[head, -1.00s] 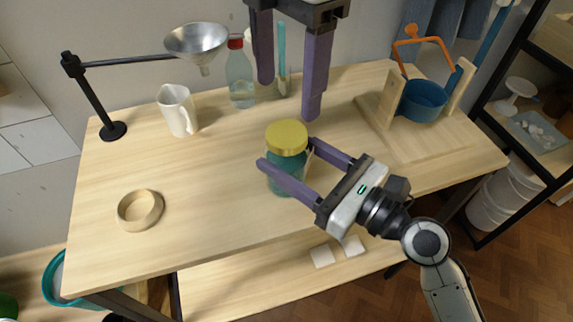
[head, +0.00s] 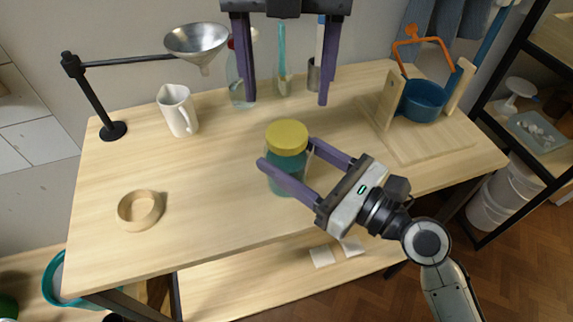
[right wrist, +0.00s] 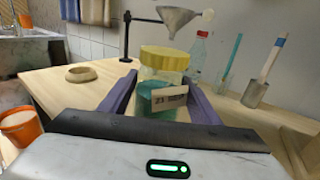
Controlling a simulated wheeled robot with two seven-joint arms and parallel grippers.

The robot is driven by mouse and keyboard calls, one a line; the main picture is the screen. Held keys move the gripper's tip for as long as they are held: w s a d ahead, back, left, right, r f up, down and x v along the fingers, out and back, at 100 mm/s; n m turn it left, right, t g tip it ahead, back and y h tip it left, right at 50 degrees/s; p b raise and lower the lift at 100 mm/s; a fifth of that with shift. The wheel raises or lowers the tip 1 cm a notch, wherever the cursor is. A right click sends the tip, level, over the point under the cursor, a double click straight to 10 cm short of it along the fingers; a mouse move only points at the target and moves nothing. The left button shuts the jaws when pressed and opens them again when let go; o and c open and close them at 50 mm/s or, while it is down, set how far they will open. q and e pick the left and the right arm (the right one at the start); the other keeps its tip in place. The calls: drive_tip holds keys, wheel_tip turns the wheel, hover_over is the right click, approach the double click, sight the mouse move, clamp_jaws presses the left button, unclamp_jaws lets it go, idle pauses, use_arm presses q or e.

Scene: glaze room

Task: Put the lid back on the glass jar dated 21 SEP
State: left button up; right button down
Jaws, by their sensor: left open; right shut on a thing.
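The glass jar (head: 285,178) with teal contents stands upright on the table. Its label, seen in the right wrist view (right wrist: 168,96), begins with "21"; the rest is hard to read. A yellow lid (head: 287,136) sits on top of the jar and looks level; it also shows in the right wrist view (right wrist: 164,58). I cannot tell whether it is tightened. My right gripper (head: 288,152) is shut on the jar's body below the lid, with a finger on each side. My left gripper (head: 287,102) is open and empty, raised behind and above the jar.
A white pitcher (head: 177,110), a funnel (head: 197,42) on a black stand, and bottles stand along the back. The table's left middle is clear.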

sight(287, 133)
use_arm(q)
wheel_tip(287, 133, down, 8)
drive_tip(key=shift+r, duration=0.15)
idle(0.4)
drive_tip(key=c, duration=1.1)
drive_tip(key=m, duration=0.9)
drive_tip(key=shift+m, duration=0.4)
drive_tip(key=m, duration=0.6)
drive_tip(key=shift+m, duration=0.3)
drive_tip(key=m, duration=0.5)
drive_tip(key=o, duration=1.3)
drive_tip(key=shift+c, duration=0.2)
